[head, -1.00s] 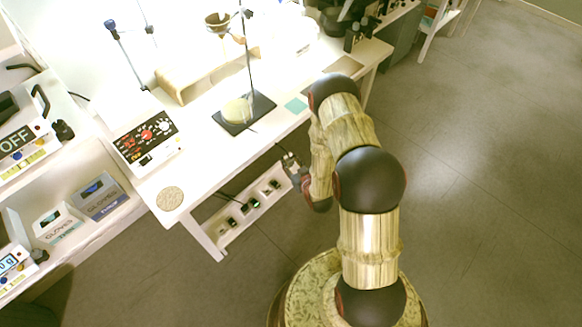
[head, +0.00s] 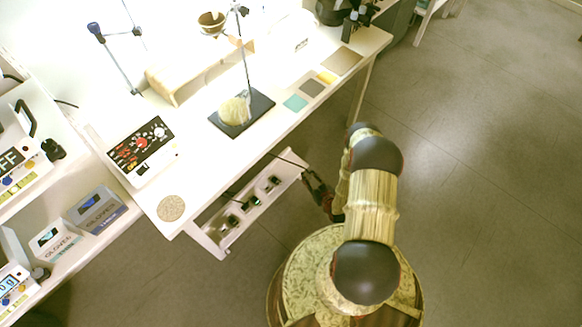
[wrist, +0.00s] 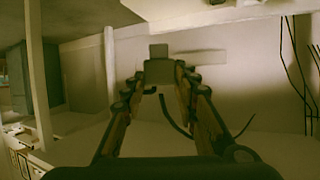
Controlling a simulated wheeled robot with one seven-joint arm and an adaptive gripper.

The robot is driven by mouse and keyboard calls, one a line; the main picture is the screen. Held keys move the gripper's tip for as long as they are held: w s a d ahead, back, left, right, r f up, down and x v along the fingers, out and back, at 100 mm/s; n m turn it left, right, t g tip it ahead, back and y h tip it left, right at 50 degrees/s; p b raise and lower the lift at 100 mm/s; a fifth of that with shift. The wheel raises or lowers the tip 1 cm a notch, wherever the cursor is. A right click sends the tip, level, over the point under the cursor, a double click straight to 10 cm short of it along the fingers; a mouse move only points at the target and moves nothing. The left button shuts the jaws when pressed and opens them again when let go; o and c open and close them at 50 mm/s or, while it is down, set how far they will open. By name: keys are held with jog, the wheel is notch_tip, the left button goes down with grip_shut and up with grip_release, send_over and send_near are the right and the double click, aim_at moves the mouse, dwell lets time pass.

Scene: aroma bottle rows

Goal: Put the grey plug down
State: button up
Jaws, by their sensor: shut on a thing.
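My gripper (wrist: 159,82) is shut on the grey plug (wrist: 159,70), which sits between the fingertips in the wrist view. A dark cord (wrist: 172,118) curves below it there. A pale surface lies beyond the plug, and I cannot tell whether they touch. In the head view my gripper (head: 312,180) is low beside the right end of a white socket strip (head: 225,244) under the table's front edge. The plug is too small to make out there. A thin dark cord (head: 288,160) runs from under the table toward my gripper.
The white table (head: 205,165) holds a control box (head: 143,150), a stand with a dark base (head: 258,108), a round cork mat (head: 171,208) and several flat coloured squares. Glove boxes (head: 97,212) stand on a shelf at left. The floor (head: 470,200) at right is clear.

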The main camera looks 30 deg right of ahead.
jog(key=w+f+b, duration=0.2)
jog(key=w+f, duration=0.1)
jog(key=w, duration=0.1)
jog(key=w+a+f+b, duration=0.1)
jog(key=w+f+b, duration=0.1)
jog(key=w+f, duration=0.1)
jog(key=w+a+f+b, duration=0.1)
jog(key=w+f, duration=0.2)
jog(key=w, duration=0.2)
jog(key=shift+w+b, duration=0.1)
jog(key=shift+b, duration=0.3)
jog(key=shift+w+a+f, duration=0.1)
jog(key=shift+w+f, duration=0.1)
jog(key=shift+f, duration=0.05)
notch_tip(320, 180, down, 3)
jog(key=shift+w+f+b, duration=0.1)
jog(key=shift+f+b, duration=0.05)
jog(key=shift+b, duration=0.8)
jog(key=o, duration=1.1)
